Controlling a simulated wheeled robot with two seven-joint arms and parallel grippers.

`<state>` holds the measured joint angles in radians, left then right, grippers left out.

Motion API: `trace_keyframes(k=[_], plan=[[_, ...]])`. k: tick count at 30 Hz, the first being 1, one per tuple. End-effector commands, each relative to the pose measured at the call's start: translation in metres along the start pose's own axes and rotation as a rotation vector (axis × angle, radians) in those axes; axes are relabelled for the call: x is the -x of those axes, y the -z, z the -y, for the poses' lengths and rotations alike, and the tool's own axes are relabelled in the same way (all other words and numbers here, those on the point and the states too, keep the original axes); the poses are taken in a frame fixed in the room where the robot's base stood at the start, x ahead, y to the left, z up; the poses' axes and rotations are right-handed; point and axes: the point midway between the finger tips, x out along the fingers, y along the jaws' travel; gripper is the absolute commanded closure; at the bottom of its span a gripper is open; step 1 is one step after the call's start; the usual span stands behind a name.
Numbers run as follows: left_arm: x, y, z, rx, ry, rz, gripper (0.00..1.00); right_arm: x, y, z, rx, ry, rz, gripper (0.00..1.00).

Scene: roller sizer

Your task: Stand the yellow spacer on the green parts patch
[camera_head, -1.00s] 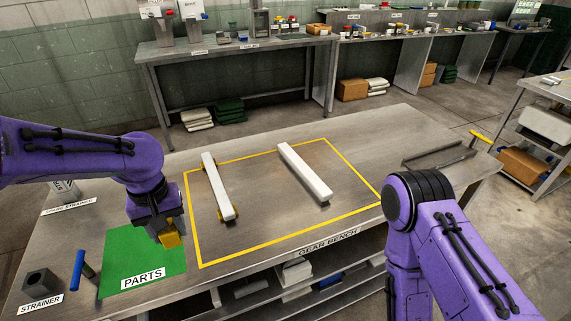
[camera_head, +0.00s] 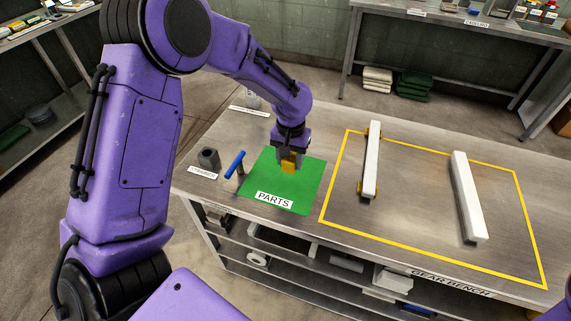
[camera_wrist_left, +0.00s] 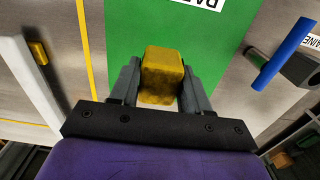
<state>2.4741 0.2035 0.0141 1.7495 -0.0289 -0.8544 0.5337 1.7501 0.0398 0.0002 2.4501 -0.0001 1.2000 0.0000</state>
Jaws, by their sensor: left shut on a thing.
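The yellow spacer (camera_head: 288,167) is held between the fingers of my left gripper (camera_head: 291,160), over the back part of the green parts patch (camera_head: 312,180). In the left wrist view the yellow spacer (camera_wrist_left: 162,68) sits between both grey fingers, with the green patch (camera_wrist_left: 122,28) behind it. The left gripper (camera_wrist_left: 160,88) points down and is shut on the spacer. I cannot tell whether the spacer touches the patch. My right gripper is out of view.
A blue-handled tool (camera_head: 235,163) and a dark block (camera_head: 208,158) stand left of the patch. To its right, a yellow-taped area holds two white bars (camera_head: 371,165) (camera_head: 466,195); the nearer bar has yellow pieces at its ends. Green patch around the spacer is clear.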

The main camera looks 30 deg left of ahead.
Motion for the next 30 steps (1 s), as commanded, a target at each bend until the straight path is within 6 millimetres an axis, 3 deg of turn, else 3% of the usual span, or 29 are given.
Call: trace_keyframes(k=[8,12,24,25,27,30], plan=[[-0.034,0.013,0.026,0.001,0.0,0.001,0.84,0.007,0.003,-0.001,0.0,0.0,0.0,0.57],[-0.056,0.012,0.024,-0.001,0.0,0.001,0.84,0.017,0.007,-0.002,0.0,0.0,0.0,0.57],[-0.066,0.013,0.023,-0.001,0.0,-0.003,0.84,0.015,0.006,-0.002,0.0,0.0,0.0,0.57],[-0.066,0.013,0.023,-0.001,0.0,-0.003,0.5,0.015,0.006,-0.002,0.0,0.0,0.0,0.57],[-0.066,0.013,0.023,-0.001,0.0,-0.003,0.28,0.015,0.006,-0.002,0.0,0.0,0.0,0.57],[-0.066,0.013,0.023,-0.001,0.0,-0.003,0.28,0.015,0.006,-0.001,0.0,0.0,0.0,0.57]])
